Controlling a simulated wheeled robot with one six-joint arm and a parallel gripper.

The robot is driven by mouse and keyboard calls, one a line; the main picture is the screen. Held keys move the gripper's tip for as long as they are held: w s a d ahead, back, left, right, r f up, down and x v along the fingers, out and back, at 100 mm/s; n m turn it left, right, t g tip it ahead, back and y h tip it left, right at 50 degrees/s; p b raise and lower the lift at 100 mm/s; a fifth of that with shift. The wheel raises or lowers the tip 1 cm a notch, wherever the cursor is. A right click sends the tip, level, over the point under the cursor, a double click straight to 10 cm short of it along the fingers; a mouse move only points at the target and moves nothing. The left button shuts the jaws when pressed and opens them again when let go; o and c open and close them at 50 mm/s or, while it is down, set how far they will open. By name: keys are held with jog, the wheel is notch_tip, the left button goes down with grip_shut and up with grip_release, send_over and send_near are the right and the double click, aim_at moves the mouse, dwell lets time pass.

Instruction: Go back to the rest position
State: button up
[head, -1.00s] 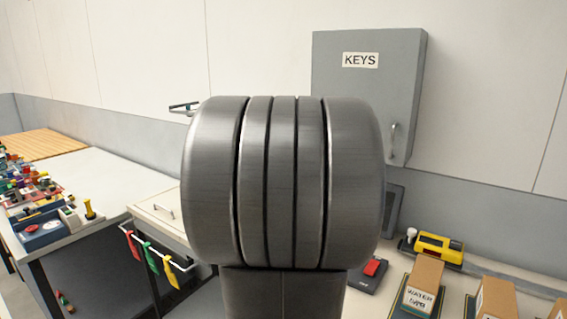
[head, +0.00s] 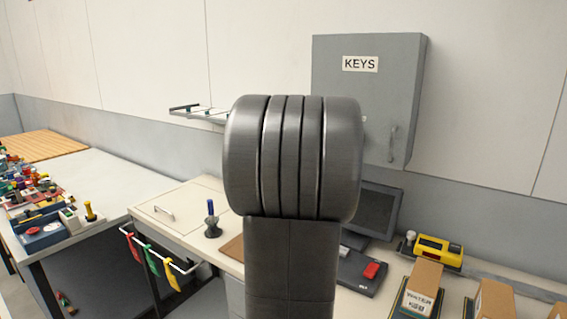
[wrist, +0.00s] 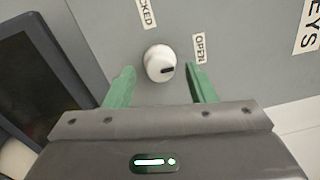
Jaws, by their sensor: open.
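My gripper (wrist: 160,84) is open in the wrist view, its two green fingers apart with nothing between the tips. A round white knob (wrist: 159,62) with a black mark sits on a grey panel just ahead of the fingertips, and I see no finger touching it. The mark lies on the side towards the OPEN label (wrist: 199,48); a partly cut-off label ending in "CKED" (wrist: 147,13) is above. In the head view the grey KEYS cabinet (head: 395,85) hangs shut on the wall. My arm hides my gripper and the knob there.
A dark monitor (head: 378,210) stands on the desk behind my arm. A small wall shelf (head: 200,113) is left of the arm. A pen holder (head: 212,228), a yellow device (head: 437,250) and a cardboard box (head: 422,287) stand on the worktop. A cluttered bench (head: 110,185) is at left.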

jog(key=n+p, duration=0.2)
jog(key=n, duration=0.4)
jog(key=n+p, duration=0.2)
jog(key=n, duration=0.4)
jog(key=w+n+p, duration=0.1)
jog(key=n+p, duration=0.1)
jog(key=n, duration=0.3)
jog(key=shift+d+n+y+p, duration=0.3)
jog(key=shift+d+n+p, duration=0.1)
